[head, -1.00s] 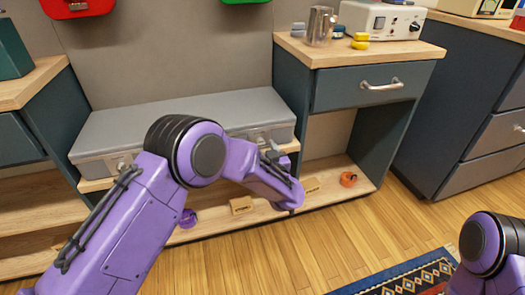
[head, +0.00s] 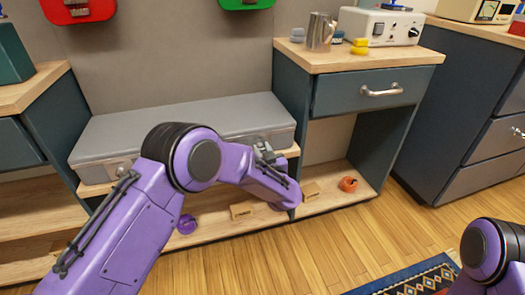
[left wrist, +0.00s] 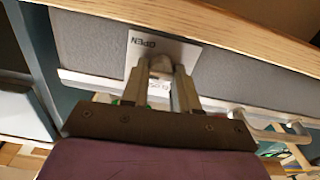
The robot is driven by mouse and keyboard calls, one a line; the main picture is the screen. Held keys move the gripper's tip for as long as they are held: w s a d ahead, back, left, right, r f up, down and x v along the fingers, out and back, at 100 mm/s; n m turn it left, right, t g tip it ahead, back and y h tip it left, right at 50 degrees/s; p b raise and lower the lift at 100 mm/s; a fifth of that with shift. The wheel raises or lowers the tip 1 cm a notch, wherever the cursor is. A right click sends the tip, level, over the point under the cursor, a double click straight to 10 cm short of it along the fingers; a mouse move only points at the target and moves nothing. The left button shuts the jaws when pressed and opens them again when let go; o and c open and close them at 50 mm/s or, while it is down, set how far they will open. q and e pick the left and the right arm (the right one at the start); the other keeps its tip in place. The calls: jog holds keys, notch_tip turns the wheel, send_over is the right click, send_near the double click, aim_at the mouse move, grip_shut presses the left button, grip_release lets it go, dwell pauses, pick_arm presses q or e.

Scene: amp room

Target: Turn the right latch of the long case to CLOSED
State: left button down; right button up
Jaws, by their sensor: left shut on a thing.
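The long grey case (head: 190,118) lies shut on a wooden shelf in the head view. Its right latch is mostly hidden there behind my left gripper (head: 265,152), which is at the case's front right. In the left wrist view, the latch plate (left wrist: 138,58) shows the word OPEN, upside down, on one side of the knob. Lettering on the other side is partly covered by my fingers. My left gripper (left wrist: 162,76) is shut on the grey latch knob (left wrist: 162,64), one finger on each side. My right gripper is out of view.
The case's left latch (head: 122,169) is at its front left. A purple roll (head: 187,224), small tan blocks (head: 242,211) and an orange object (head: 348,184) lie on the lower shelf. A drawer cabinet (head: 318,92) stands just right of the case.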

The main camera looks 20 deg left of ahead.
pick_arm(q)
jog(key=n+p, duration=0.1)
jog(key=n, duration=0.7)
jog(key=shift+p, duration=0.35)
jog(key=n, duration=0.5)
jog(key=shift+a+f, duration=0.1)
jog(key=shift+f, duration=0.05)
jog(key=shift+n+b, duration=0.35)
jog(key=shift+n, duration=1.75)
jog(key=c, duration=0.8)
grip_release()
jog(key=shift+c, duration=0.2)
jog(key=shift+s, duration=0.1)
